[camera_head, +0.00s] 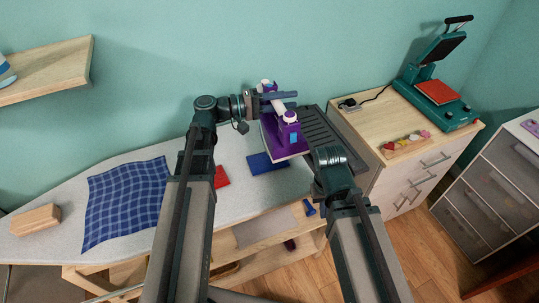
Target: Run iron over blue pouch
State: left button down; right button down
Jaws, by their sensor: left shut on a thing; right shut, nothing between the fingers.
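The purple iron (285,135) with white parts is in the head view, above the back of the ironing board. My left gripper (284,97) is shut on the iron and holds it by its upper part. The blue pouch (262,164) lies flat on the grey board (235,190), just in front of and left of the iron. Whether the iron touches the pouch or the board cannot be told. My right gripper (312,190) is low at the right end of the board, partly hidden by its own wrist, shut and empty.
A red cloth piece (221,177) lies left of the pouch. A blue checked cloth (127,199) and a wooden block (36,219) are farther left. A dark ribbed rest (322,130) is right of the iron. A wooden cabinet (372,135) carries a teal heat press (437,85).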

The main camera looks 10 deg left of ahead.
aim_at(262, 124)
pick_arm(q)
jog(key=shift+a, duration=0.1)
jog(key=s+a+f, duration=0.1)
jog(key=a+f+b, duration=0.1)
jog(key=a, duration=0.1)
jog(key=s+a+f+b, duration=0.1)
jog(key=shift+s+a, duration=0.2)
jog(key=shift+s, duration=0.15)
jog(key=shift+s+a+b, duration=0.25)
jog(key=shift+a+b, duration=0.05)
jog(key=shift+f, duration=0.15)
jog(key=shift+f+b, duration=1.95)
jog(key=shift+b, duration=0.05)
jog(key=shift+r, duration=0.15)
